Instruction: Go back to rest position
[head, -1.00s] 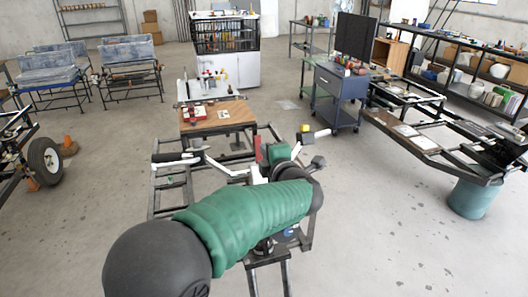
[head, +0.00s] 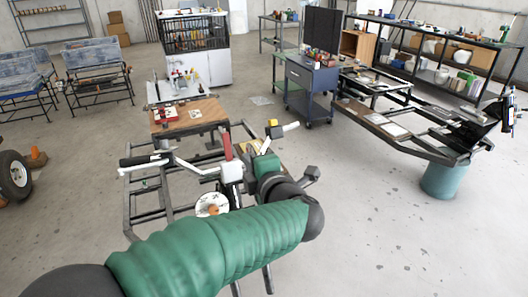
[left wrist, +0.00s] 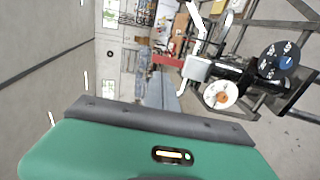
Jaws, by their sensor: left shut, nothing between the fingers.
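My left arm (head: 215,245) comes in from the lower left in the head view, green with dark joints. It bends back at a dark joint, and my left gripper (head: 267,165) is above the vehicle frame, beside a white block with a red bar (head: 228,150). Its jaws are shut and empty; its fingers are hard to make out. The left wrist view shows only a green housing with a grey edge low down, and no fingers. A white disc with an orange centre (head: 211,204) sits on the frame, also seen in the wrist view (left wrist: 220,94). My right gripper is not in view.
White handlebars with a black grip (head: 140,160) rise from the dark frame (head: 140,205) close to my arm. A wooden-topped table (head: 190,115) stands behind. A blue cart (head: 310,90) and a second frame (head: 405,135) stand to the right. Floor lies open at lower right.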

